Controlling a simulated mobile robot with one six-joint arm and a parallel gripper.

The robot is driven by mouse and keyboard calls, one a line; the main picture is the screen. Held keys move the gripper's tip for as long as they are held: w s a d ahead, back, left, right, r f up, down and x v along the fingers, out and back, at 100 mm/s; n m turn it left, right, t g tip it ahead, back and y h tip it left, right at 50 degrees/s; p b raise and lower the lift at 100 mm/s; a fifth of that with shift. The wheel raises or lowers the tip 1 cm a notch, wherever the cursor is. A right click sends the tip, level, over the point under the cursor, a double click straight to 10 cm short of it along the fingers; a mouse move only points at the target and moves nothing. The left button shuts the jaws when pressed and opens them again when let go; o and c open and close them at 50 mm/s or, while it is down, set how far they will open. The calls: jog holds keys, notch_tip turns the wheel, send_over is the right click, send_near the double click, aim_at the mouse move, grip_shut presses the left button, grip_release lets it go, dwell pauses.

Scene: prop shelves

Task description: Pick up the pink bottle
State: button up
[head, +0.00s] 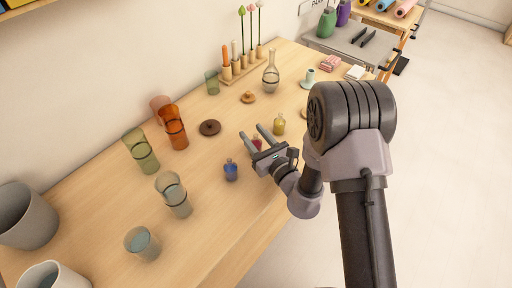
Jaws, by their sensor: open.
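The pink bottle (257,143) is small and dark pink and stands on the wooden table (225,240). Only its upper part shows, close to my gripper's fingers; the rest is hidden behind my gripper. My gripper (254,133) is open, with its two dark fingers pointing to the upper left, over the table's right side. In this view the bottle appears beside and between the fingers, but I cannot tell whether they touch it.
A blue bottle (231,170) stands left of my gripper and a yellow bottle (279,124) to its upper right. Glass tumblers (172,195) stand at left. A clear carafe (271,78), a candle rack (243,68) and a dark round lid (209,128) stand farther back.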

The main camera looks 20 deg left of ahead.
jog(key=shift+x, duration=0.9)
grip_shut()
jog(key=shift+s+f, duration=0.1)
jog(key=shift+r, duration=0.3)
jog(key=s+d+r+p, duration=0.1)
jog(key=s+d+r, duration=0.1)
jog(key=d, duration=0.5)
jog(key=s+d+r+p, duration=0.2)
jog(key=s+d, duration=0.2)
jog(key=d, duration=0.3)
jog(key=shift+s+d+r, duration=0.2)
jog(key=shift+s+r, duration=0.05)
jog(key=shift+s, duration=0.15)
